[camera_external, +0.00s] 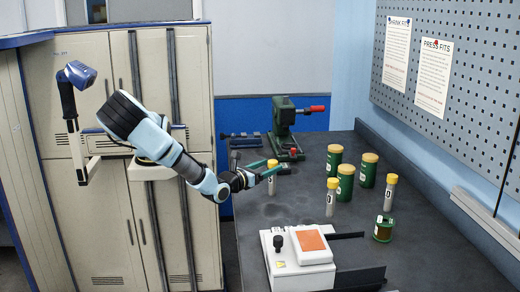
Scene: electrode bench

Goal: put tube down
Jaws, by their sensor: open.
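A slim grey tube (271,186) with a yellow cap and a dark mark stands upright on the dark bench (285,215), near its left edge. My gripper (272,171) reaches in from the left at the height of the tube's upper part. Its teal fingers are open and partly cover the tube. I cannot tell whether they touch it. Two similar yellow-capped tubes stand upright on the bench, one in the middle (331,200) and one further right (389,195).
Green canisters with yellow lids (369,172) stand right of my gripper. A short green container (383,230) is nearer. A white device (298,272) with an orange plate sits in front. A green press (284,125) stands at the back. A pegboard (450,65) bounds the right.

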